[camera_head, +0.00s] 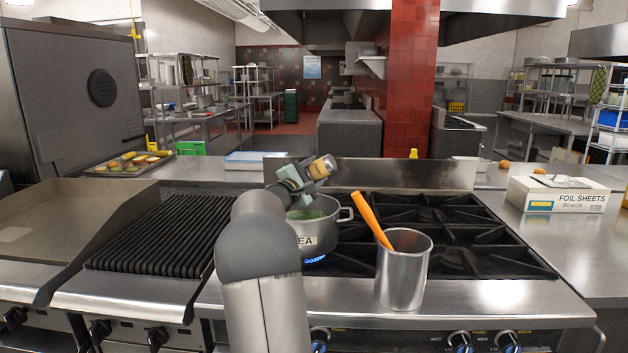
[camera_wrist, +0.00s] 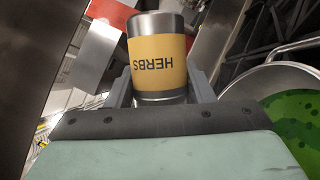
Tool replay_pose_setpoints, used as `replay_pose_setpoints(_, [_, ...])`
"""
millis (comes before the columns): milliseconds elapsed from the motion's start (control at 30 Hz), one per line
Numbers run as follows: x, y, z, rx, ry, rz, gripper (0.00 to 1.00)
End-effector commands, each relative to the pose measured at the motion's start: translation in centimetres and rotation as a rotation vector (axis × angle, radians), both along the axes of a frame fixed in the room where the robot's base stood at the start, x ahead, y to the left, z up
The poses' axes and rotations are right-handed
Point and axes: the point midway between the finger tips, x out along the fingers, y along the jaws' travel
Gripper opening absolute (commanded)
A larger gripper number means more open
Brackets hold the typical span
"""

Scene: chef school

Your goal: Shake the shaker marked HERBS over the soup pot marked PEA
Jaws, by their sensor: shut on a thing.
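The shaker marked HERBS (camera_wrist: 160,65) is a metal cylinder with a yellow-orange label. My gripper (camera_head: 314,171) is shut on it; the jaws also show at its sides in the wrist view (camera_wrist: 160,88). In the head view the shaker (camera_head: 323,167) is tilted well over, above the soup pot (camera_head: 318,236). The pot stands on a lit burner, and "EA" of its label shows; my arm hides the rest. Green soup (camera_wrist: 298,122) shows in the pot at the right of the wrist view. I cannot see any herbs falling.
A metal canister (camera_head: 404,270) with an orange-handled utensil (camera_head: 371,219) stands right of the pot, near the stove's front. A ribbed grill (camera_head: 165,232) lies to the left. A foil sheets box (camera_head: 558,194) sits on the right counter. The right burners are bare.

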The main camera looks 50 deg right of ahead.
Motion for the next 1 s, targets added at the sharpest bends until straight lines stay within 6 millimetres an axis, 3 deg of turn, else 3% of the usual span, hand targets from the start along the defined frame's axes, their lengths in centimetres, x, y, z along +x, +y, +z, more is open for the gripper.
replay_pose_setpoints(233, [0.1,0.0,-3.4,-0.002,0.000,0.001,0.20])
replay_pose_setpoints(467, [0.0,0.0,-2.6,0.000,0.000,0.000,0.20])
replay_pose_setpoints(700, [0.1,0.1,0.0,0.000,-0.001,0.002,0.20])
replay_pose_setpoints(1000, [0.1,0.1,-3.5,-0.001,0.000,0.000,0.20])
